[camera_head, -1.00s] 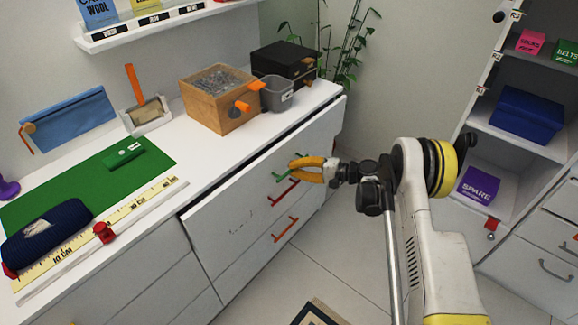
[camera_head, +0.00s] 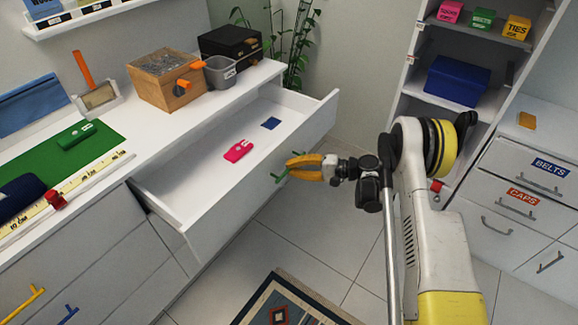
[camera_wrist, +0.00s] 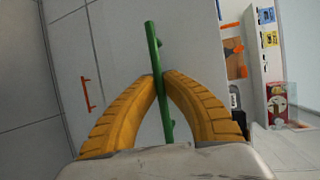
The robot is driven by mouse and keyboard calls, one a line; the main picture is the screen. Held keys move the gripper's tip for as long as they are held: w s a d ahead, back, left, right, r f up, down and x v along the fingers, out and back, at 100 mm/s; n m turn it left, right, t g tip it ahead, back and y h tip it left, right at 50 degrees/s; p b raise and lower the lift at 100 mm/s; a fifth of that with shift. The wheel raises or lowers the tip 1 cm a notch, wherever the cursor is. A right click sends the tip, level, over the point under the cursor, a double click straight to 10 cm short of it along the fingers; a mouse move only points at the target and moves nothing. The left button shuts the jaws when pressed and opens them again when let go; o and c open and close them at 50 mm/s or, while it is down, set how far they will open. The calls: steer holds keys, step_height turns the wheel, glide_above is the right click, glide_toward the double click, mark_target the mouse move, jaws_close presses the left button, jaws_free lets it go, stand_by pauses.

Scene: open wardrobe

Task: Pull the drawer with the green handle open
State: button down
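The drawer (camera_head: 203,180) with the green handle is pulled well out from the white cabinet. Its inside shows, with a pink item (camera_head: 238,151) and a small dark blue item (camera_head: 271,123) on its floor. My gripper (camera_head: 289,170) is at the drawer's front, with its yellow-orange fingers at the green handle (camera_head: 279,178). In the wrist view the fingertips (camera_wrist: 160,75) close in on the green handle (camera_wrist: 153,48) from both sides. The fingers hide part of the bar.
The cabinet top holds a wooden box (camera_head: 163,88), a grey bin (camera_head: 220,72), a black box (camera_head: 229,47) and a green mat (camera_head: 66,158). A patterned rug (camera_head: 278,311) lies on the floor in front. A shelf unit with a blue box (camera_head: 457,81) and grey-handled drawers stand at right.

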steer(key=shift+s+d, duration=0.5)
steer(key=shift+d, duration=0.05)
steer(key=c, duration=1.5)
jaws_free()
steer(key=v, duration=1.2)
